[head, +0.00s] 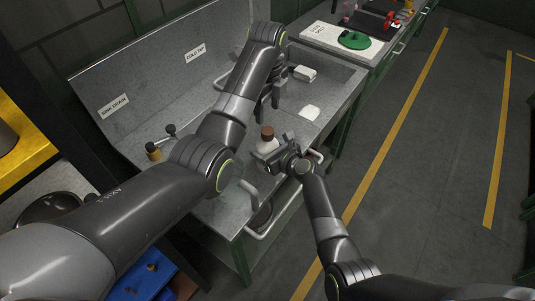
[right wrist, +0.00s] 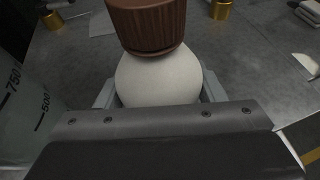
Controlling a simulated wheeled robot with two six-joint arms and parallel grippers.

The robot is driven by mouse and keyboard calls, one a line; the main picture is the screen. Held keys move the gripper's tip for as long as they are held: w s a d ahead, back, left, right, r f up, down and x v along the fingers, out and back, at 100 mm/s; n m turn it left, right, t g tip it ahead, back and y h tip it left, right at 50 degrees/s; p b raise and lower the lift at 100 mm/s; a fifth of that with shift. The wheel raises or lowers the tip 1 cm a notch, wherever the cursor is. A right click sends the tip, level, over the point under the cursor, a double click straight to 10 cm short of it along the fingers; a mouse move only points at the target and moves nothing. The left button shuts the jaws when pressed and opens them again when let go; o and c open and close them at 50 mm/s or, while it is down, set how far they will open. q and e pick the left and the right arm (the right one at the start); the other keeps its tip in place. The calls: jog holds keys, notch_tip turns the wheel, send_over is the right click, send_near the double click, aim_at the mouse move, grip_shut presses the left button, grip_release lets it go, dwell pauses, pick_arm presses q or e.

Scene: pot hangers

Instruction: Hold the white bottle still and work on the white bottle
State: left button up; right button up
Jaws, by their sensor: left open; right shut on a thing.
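The white bottle (head: 266,147) stands upright near the front edge of the grey bench, with its brown ribbed cap (head: 267,132) on. The right wrist view shows its rounded white shoulder (right wrist: 157,82) and the cap (right wrist: 147,26) close up. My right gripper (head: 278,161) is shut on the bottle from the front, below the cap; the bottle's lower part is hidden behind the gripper. My left gripper (head: 268,113) is open above the bench, behind the bottle and apart from the cap. Its fingers are dark and partly hard to make out.
A clear graduated vessel (right wrist: 25,120) stands just left of the bottle in the right wrist view. A brass fitting (head: 153,151) is on the bench at left. A white block (head: 304,73) and a white piece (head: 310,113) lie farther right. Bench handles (head: 262,228) stick out in front.

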aim_at(267, 131)
grip_shut()
pick_arm(q)
jog(key=m, duration=0.8)
jog(key=shift+m, duration=0.3)
jog(key=shift+f, duration=4)
jog(key=c, duration=1)
jog(key=shift+c, duration=0.2)
